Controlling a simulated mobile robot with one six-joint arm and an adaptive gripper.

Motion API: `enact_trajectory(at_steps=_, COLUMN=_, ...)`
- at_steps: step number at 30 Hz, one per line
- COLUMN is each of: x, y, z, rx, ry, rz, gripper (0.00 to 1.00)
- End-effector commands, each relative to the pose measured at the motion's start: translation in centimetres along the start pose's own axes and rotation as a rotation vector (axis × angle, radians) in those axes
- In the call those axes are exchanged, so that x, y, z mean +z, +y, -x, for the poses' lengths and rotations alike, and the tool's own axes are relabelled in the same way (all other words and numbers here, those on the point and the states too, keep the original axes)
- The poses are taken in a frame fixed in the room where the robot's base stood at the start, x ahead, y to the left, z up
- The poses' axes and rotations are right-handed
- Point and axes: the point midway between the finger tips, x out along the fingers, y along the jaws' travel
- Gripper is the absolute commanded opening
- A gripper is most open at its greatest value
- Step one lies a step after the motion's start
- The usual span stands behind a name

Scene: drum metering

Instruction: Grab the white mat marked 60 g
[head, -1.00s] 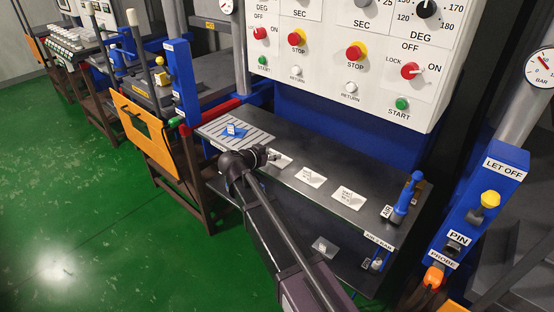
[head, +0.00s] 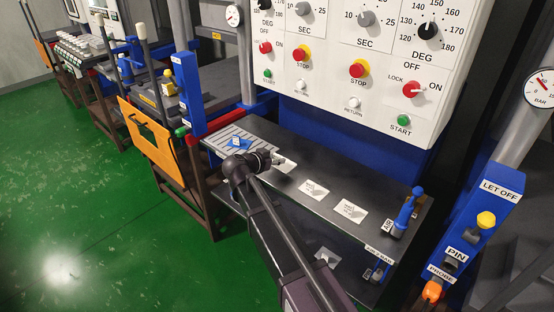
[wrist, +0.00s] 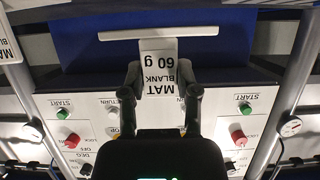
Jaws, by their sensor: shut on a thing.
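The white mat marked 60 g (wrist: 160,66) shows in the wrist view, its print "MAT BLANK 60 g" upside down. My gripper (wrist: 160,84) is shut on it, with one dark finger at each side of the label. In the head view my gripper (head: 274,158) is low over the dark worktop, at the left end of a row of white mats. Part of the white mat there (head: 287,166) shows beside the fingers; the rest is hidden by my gripper. Whether it is clear of the worktop I cannot tell.
Two more white mats (head: 314,190) (head: 351,211) lie to the right on the worktop (head: 292,205). A slotted rack (head: 226,136) with a blue piece (head: 238,142) is at the left. A blue upright handle (head: 408,207) stands at the right end. The control panel (head: 330,90) rises behind.

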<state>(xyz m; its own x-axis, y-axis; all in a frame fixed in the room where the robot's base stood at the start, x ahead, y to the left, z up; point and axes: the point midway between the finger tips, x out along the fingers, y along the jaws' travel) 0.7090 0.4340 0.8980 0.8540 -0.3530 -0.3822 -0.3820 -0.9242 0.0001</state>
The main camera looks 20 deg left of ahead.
Motion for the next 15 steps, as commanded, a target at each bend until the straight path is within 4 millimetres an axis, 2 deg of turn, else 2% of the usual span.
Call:
enact_trajectory(at_steps=1, x=0.5, y=1.0, z=1.5, rx=-0.003, ry=-0.001, rz=0.001, gripper=0.00)
enact_trajectory(at_steps=3, x=0.9, y=1.9, z=2.8, rx=-0.002, ry=0.000, rz=0.001, gripper=0.00)
enact_trajectory(at_steps=15, x=3.1, y=6.0, z=10.1, rx=-0.003, ry=0.000, rz=0.002, gripper=0.00)
